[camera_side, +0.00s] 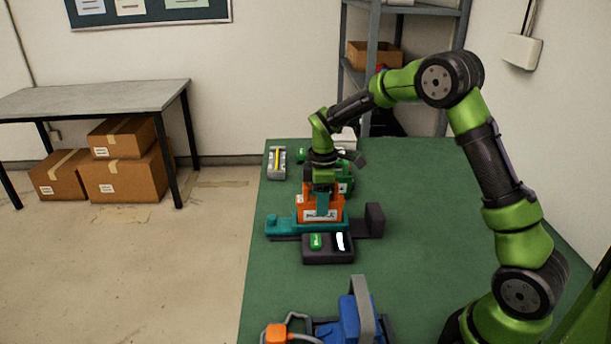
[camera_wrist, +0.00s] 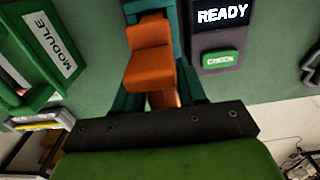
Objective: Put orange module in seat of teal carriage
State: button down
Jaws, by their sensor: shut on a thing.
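The orange module (camera_side: 320,204) is a blocky orange piece with a white label, upright at the teal carriage in the side view. It also shows in the wrist view (camera_wrist: 149,60). My gripper (camera_side: 322,198) is shut on the module from above. The teal carriage (camera_side: 281,226) lies across a dark base, and the module's lower edge meets it. Whether the module is fully down in the seat I cannot tell. In the wrist view, teal parts (camera_wrist: 170,20) of the carriage flank the module. The gripper's fingertips are partly hidden there.
A dark panel (camera_side: 328,256) with a green button (camera_side: 316,241) stands before the carriage; its screen reads READY in the wrist view (camera_wrist: 222,15). A green module (camera_wrist: 48,48) is behind. A blue device with an orange plug (camera_side: 276,333) is at the front.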

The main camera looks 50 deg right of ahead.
jog(key=c, duration=0.6)
grip_release()
jog(key=shift+f, duration=0.1)
jog(key=shift+c, duration=0.2)
notch_tip(320, 180, up, 12)
jog(key=shift+f, duration=0.1)
jog(key=s+a+r+m+t+y, duration=0.1)
jog(key=s+a+r+m+t, duration=0.1)
jog(key=s+a+r+m, duration=0.3)
jog(key=s+a+r+m+t, duration=0.1)
jog(key=s+a+r+t, duration=0.15)
jog(key=s, duration=0.35)
jog(key=s+a+f+m+t+y, duration=0.1)
jog(key=s+a+m+t, duration=0.1)
jog(key=s+m, duration=0.5)
jog(key=s+a, duration=0.1)
jog(key=s, duration=0.3)
jog(key=shift+f+t, duration=0.35)
